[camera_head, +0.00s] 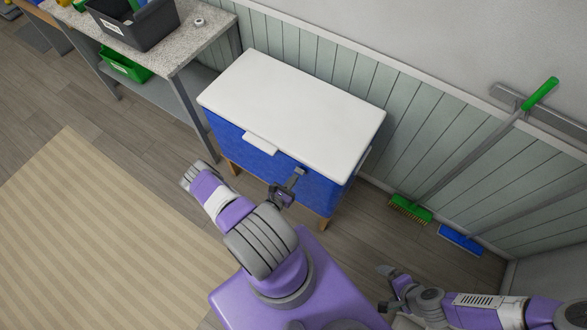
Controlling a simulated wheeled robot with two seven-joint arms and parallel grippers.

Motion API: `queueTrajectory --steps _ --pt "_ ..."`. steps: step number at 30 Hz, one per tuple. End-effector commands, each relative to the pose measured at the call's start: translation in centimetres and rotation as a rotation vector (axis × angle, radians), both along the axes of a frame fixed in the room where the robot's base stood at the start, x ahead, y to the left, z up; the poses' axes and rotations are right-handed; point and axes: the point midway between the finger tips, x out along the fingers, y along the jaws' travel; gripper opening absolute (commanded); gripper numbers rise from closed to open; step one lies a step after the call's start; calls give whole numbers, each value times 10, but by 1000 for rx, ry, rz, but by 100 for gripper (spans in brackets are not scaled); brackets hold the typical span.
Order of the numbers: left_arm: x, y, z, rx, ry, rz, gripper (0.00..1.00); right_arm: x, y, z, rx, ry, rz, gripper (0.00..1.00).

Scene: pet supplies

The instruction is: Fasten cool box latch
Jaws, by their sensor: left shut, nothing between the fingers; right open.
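The cool box (236,139) has a blue body and a white lid (295,105), and stands on short wooden legs. The lid lies down flat over the body. A white tab (261,142) juts out at the middle of the lid's front edge; I cannot tell whether it is the latch or a lid grip. My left gripper (300,172) is shut and empty in front of the blue front face, right of the tab and close under the lid edge. I cannot tell whether it touches the box. My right gripper (384,287) is open and empty, low at the right, away from the box.
A speckled-top table (185,45) with a dark bin (140,25) stands left of the box, a green bin (125,66) below. A panelled wall is behind.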

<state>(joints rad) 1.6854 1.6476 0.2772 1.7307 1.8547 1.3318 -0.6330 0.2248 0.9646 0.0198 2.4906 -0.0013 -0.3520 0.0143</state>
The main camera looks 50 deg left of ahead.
Motion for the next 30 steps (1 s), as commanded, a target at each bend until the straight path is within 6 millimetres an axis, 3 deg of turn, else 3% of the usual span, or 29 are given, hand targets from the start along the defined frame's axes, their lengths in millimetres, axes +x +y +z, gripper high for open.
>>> queueTrajectory --steps 4,16,21,30 --pt "-16 -12 -11 -4 4 -9 0 0 0 -5 0 0 0 100" --pt "-85 -33 31 -1 3 -8 0 0 0 -2 0 0 0 100" --pt "-97 -37 38 -1 3 -9 0 0 0 -2 0 0 0 100" --pt "-99 -38 39 -1 2 -10 0 0 0 -2 0 0 0 100"
